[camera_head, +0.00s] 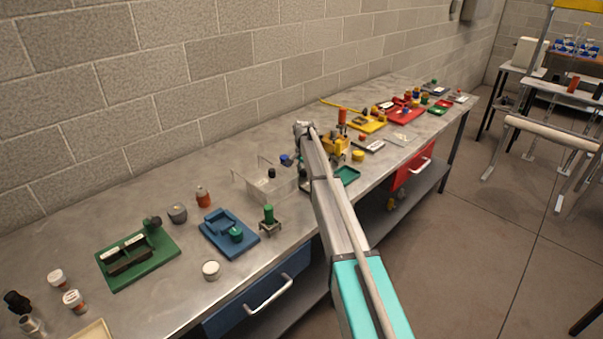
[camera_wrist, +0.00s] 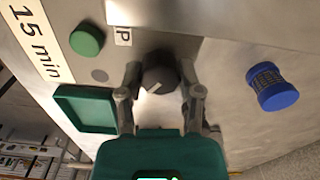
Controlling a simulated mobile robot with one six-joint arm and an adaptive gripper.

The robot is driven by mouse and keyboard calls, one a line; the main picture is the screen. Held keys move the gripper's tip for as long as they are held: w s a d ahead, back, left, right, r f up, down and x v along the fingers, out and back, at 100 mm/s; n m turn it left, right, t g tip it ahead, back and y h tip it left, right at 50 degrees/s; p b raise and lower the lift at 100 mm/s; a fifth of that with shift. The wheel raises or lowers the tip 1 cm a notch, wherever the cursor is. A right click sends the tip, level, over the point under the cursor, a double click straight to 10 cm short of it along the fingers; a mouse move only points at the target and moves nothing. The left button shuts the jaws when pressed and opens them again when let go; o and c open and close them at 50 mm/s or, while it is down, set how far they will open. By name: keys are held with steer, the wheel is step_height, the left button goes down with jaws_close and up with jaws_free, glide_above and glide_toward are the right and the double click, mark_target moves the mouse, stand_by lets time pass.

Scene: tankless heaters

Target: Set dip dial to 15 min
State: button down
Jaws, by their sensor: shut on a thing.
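In the wrist view, a dark round dial (camera_wrist: 158,72) with a pale pointer line sits between the two fingers of my gripper (camera_wrist: 164,84). My gripper is shut on the dial, one finger on each side. A tilted label (camera_wrist: 38,42) reading "15 min" lies at the upper left, apart from the dial. A small label (camera_wrist: 123,36) with a letter like "P" is just above left of the dial. In the head view my arm reaches over the metal bench, and the dial cannot be made out.
In the wrist view, a green round cap (camera_wrist: 87,40) and a green tray (camera_wrist: 88,108) are at left, and a blue ribbed knob (camera_wrist: 272,88) is at right.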

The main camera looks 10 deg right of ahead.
steer(key=shift+s+m, duration=0.2)
steer(key=shift+m, duration=0.8)
steer(key=shift+c, duration=1.5)
jaws_free()
steer(key=shift+r, duration=0.1)
steer(key=shift+o, duration=0.2)
steer(key=shift+w+r, duration=0.1)
